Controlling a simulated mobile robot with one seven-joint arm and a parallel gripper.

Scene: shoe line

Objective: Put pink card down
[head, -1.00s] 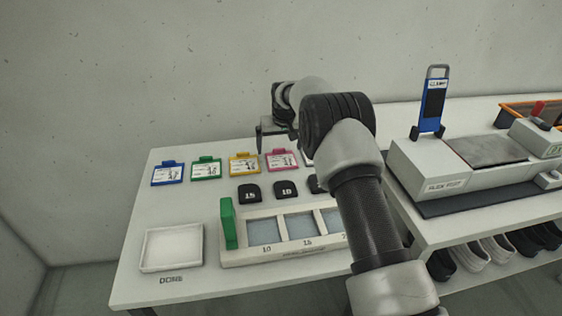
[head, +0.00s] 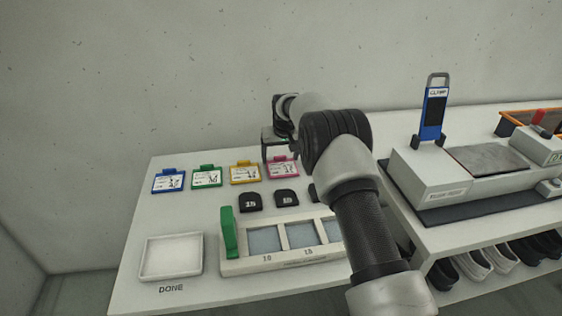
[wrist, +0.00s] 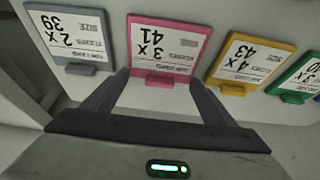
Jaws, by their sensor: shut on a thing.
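The pink card (head: 283,168) lies in the row of cards on the white table, to the right of the yellow card (head: 244,173). In the wrist view the pink card (wrist: 163,48) shows "3 x 41" upside down, with its pink tab towards my gripper. In the head view my gripper (head: 273,148) is at the card's far edge, partly hidden by my arm. The card looks flat on or very close to the table; any small gap cannot be told.
Green (head: 207,175) and blue (head: 168,180) cards lie further left; a grey card (wrist: 75,38) is beside the pink one. Black numbered pieces (head: 286,197), a slotted tray (head: 232,264) and an empty white DONE tray (head: 145,272) are nearer. A machine (head: 430,176) stands right.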

